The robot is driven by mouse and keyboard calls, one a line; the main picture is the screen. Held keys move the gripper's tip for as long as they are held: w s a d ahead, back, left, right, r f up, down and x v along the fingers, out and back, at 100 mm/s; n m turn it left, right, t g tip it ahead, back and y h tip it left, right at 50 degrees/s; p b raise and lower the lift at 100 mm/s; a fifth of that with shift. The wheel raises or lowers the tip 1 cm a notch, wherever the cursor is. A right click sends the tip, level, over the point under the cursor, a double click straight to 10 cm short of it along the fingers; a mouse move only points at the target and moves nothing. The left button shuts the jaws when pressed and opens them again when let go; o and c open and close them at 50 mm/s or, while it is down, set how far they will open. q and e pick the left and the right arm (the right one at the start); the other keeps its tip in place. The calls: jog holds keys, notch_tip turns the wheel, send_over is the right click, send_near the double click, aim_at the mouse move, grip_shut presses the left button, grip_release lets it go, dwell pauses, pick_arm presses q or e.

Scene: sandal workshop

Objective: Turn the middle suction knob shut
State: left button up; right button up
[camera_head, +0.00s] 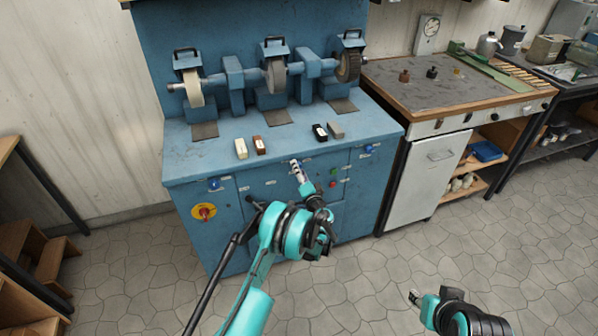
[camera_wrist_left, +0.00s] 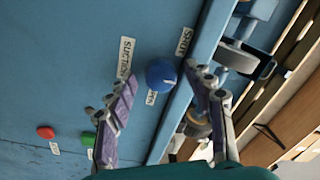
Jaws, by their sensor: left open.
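The middle suction knob is a round blue knob (camera_wrist_left: 161,74) on the blue machine front, beside labels reading SUCTION, SHUT and OPEN. In the wrist view it shows between the two spread fingers of my left gripper (camera_head: 298,168). I cannot tell from this view whether the fingers touch it. The left gripper is open and holds nothing. In the head view the gripper and arm cover the middle knob, while other blue knobs show at left (camera_head: 214,184) and right (camera_head: 368,149). My right gripper (camera_head: 415,297) is low at the bottom right, apart from the machine; its jaws are unclear.
A green button (camera_wrist_left: 88,139) and a red button (camera_wrist_left: 45,132) sit near the knob. A yellow plate with a red switch (camera_head: 204,212) is at the left. Small blocks (camera_head: 241,148) lie on the machine ledge under the wheels (camera_head: 276,76). A workbench (camera_head: 440,85) stands at right.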

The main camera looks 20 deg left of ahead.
pick_arm(q)
jog(key=v, duration=1.2)
jog(key=shift+r, duration=0.1)
jog(key=s+a+r+n+g+h, duration=0.2)
jog(key=s+a+r+g, duration=0.15)
jog(key=s+r, duration=0.35)
jog(key=s+a+r+n+g+h, duration=0.25)
jog(key=s+a+r, duration=0.2)
jog(key=r, duration=0.35)
jog(key=s+d+g+h, duration=0.1)
jog(key=s+d+h, duration=0.2)
jog(key=s, duration=1)
jog(key=s+d+n+g+h, duration=0.1)
jog(key=s+d+h, duration=0.2)
jog(key=s, duration=1)
jog(key=shift+d+r, duration=0.15)
jog(key=shift+d, duration=0.35)
